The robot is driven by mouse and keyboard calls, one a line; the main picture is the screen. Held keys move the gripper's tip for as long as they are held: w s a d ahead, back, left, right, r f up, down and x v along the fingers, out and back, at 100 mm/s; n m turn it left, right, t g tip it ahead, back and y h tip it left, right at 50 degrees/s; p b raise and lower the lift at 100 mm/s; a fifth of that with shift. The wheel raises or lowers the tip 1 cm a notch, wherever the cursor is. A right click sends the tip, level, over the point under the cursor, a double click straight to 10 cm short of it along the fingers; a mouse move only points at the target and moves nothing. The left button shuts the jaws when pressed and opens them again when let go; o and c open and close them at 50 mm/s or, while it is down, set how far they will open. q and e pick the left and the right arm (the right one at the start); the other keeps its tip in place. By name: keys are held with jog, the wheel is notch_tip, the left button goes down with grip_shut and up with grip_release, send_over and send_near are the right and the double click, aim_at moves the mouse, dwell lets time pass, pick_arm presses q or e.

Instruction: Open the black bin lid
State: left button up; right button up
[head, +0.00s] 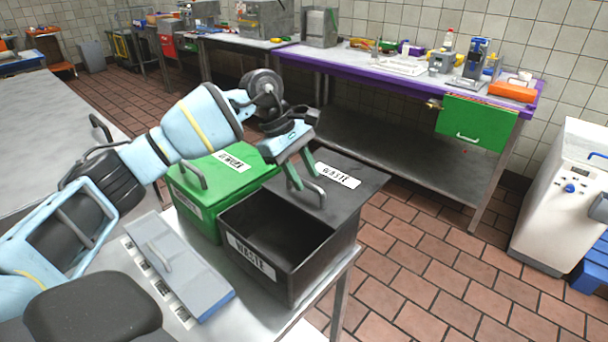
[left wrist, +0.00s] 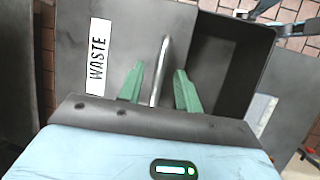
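The black bin (head: 270,265), labelled WASTE, stands on a metal table in the head view. Its black lid (head: 350,170) covers the back part, and the front part is open, showing a dark interior. The lid has a grey bar handle (head: 311,191) and a WASTE label. My left gripper (head: 301,172) is over the lid with its green fingers apart, one on each side of the handle. In the left wrist view the handle (left wrist: 160,70) stands between the open fingers (left wrist: 158,88), with a gap on both sides.
A green bin (head: 205,205) with a closed lid stands directly left of the black bin. A grey lidded container (head: 180,265) lies in front of them. A purple-edged workbench (head: 400,72) stands behind, and a white machine (head: 565,195) at right. Tiled floor lies between.

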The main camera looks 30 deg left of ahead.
pick_arm(q)
jog(key=v, duration=0.7)
dwell(0.5)
